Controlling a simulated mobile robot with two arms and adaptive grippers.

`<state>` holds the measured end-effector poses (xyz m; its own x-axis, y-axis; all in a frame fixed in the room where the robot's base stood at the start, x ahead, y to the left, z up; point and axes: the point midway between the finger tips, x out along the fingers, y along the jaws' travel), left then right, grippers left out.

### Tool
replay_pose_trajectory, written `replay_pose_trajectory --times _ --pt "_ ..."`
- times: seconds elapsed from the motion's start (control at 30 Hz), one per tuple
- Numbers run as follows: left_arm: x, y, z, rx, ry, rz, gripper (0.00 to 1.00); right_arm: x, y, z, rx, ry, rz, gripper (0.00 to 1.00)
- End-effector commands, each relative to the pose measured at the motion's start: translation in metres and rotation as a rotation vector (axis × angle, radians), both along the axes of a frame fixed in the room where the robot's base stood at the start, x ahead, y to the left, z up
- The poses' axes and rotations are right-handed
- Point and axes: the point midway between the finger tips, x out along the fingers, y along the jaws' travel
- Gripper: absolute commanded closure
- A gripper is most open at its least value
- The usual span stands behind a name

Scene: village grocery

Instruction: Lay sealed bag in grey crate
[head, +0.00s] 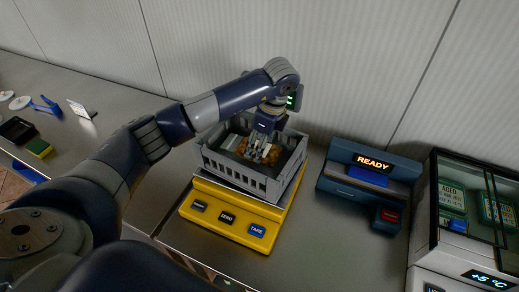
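The grey crate (232,173) has slotted walls and sits on the yellow scale (226,219) in the middle of the counter. Something orange-brown (272,158) lies inside it; it may be the sealed bag, but the gripper and crate walls hide much of it. My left gripper (258,156) reaches down into the crate, with its fingers at the orange-brown contents. I cannot tell whether the fingers are open or shut on it. My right gripper is not in view.
A blue machine (368,180) with a READY display stands right of the scale. A glass-fronted cooler (468,215) stands at the far right. A sponge (39,147), a blue tool (46,106) and a small card (81,109) lie far left. A ribbed wall closes the back.

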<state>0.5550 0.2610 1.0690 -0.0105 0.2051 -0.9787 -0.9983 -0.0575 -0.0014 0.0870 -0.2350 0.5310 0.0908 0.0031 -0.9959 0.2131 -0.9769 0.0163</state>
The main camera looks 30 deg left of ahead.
Motion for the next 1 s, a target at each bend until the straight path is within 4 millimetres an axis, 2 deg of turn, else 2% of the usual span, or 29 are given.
replay_pose_trajectory --times 0.1,0.23,0.63,0.67,0.7,0.73,1.0 --pt "-0.001 0.000 -0.016 0.001 0.005 0.001 0.97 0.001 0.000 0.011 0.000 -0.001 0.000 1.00" --pt "-0.001 0.000 -0.031 0.001 0.004 0.001 0.97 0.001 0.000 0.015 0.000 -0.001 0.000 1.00" --pt "0.000 0.000 -0.039 0.001 0.000 0.000 0.97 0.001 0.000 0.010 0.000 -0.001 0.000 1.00" --pt "0.000 0.000 -0.038 0.001 0.001 0.000 0.37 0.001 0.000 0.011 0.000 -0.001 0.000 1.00" --pt "-0.001 0.000 -0.037 0.001 0.001 -0.001 0.28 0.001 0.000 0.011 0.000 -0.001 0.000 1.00" --pt "-0.001 0.000 -0.037 0.001 0.001 -0.001 0.24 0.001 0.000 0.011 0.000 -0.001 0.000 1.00" --pt "-0.001 0.000 -0.037 0.001 0.001 0.000 0.24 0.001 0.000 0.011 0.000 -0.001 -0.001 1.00"
